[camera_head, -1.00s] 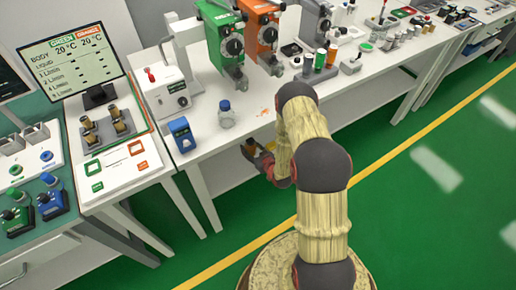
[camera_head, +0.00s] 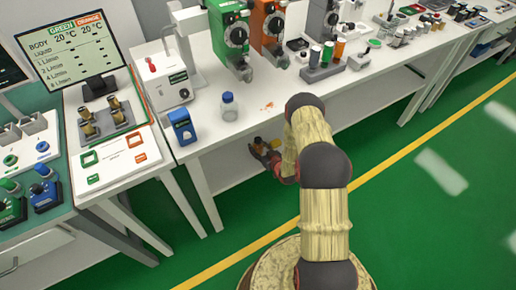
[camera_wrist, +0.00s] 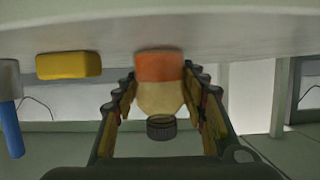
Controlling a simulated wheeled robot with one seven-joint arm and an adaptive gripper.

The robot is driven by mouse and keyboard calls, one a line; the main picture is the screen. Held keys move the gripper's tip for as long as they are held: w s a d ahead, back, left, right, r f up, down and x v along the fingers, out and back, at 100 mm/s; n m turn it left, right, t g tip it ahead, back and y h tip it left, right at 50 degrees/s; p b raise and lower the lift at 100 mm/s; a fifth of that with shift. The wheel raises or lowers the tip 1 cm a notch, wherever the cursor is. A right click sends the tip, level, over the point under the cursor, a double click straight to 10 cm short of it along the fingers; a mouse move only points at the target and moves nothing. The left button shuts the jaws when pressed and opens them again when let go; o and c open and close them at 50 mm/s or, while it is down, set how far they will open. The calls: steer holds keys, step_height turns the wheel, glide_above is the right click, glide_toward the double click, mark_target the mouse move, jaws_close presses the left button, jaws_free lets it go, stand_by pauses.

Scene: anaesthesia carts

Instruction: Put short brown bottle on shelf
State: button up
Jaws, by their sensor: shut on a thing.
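The short brown bottle (camera_wrist: 160,98) is between the two fingers of my gripper (camera_wrist: 160,112) in the wrist view, with an orange band at one end and a dark cap at the other. My gripper is shut on it. The wrist picture appears upside down, with the bottle's orange end close to a pale surface; I cannot tell whether they touch. In the head view my gripper (camera_head: 264,152) and the bottle (camera_head: 258,141) are small, below the white bench's front edge, near the white lower shelf (camera_head: 228,169).
The white bench top (camera_head: 205,142) is above, with a blue-capped bottle (camera_head: 229,107) and a blue device (camera_head: 181,127) near its front edge. A bench leg (camera_head: 205,195) stands left of my gripper. A yellow block (camera_wrist: 68,65) shows beside the bottle in the wrist view.

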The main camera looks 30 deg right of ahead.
steer(key=shift+f, duration=0.1)
steer(key=o, duration=1.2)
steer(key=shift+s+r, duration=0.1)
steer(key=shift+r, duration=0.1)
steer(key=p+v, duration=0.4)
steer(key=v, duration=0.8)
